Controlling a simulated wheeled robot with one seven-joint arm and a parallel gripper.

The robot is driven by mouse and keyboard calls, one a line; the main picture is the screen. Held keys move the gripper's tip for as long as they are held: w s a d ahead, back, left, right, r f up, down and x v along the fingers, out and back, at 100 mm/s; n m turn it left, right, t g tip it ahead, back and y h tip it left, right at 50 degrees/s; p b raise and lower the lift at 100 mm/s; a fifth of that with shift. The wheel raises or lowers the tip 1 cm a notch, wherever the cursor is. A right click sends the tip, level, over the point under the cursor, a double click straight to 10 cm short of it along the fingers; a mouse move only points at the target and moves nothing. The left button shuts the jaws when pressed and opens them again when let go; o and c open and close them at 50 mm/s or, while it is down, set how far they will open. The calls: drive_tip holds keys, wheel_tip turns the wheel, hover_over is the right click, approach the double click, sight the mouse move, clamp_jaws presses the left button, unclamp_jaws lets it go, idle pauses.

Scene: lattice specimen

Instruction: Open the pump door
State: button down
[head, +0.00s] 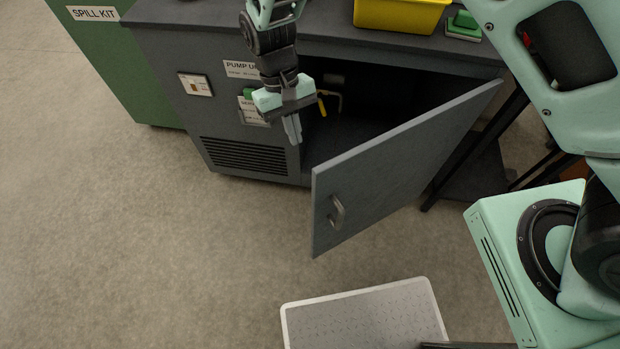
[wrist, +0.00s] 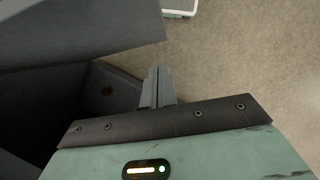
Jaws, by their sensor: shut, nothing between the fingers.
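The pump door (head: 385,170) is a grey panel that stands swung well out from the cabinet (head: 245,157), with a metal handle (head: 337,211) near its free edge. The dark inside of the cabinet shows behind it, with a yellow-handled lever (head: 322,105) in it. My gripper (head: 293,130) points down in front of the opening's left side, left of the door and apart from its handle. Its fingers are together and empty. In the wrist view the shut fingers (wrist: 158,85) show beside the opening, and the door (wrist: 75,30) crosses the upper left.
A yellow bin (head: 400,14) and a green-topped block (head: 464,25) stand on the cabinet top. A green spill kit cabinet (head: 125,75) is at the left. A white-rimmed grey platform (head: 365,315) lies at the front. The floor at left is clear.

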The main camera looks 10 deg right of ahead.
drive_tip(key=s+d+f+p, duration=0.2)
drive_tip(key=s+f, duration=0.5)
drive_tip(key=f, duration=0.2)
drive_tip(key=shift+s+f, duration=0.35)
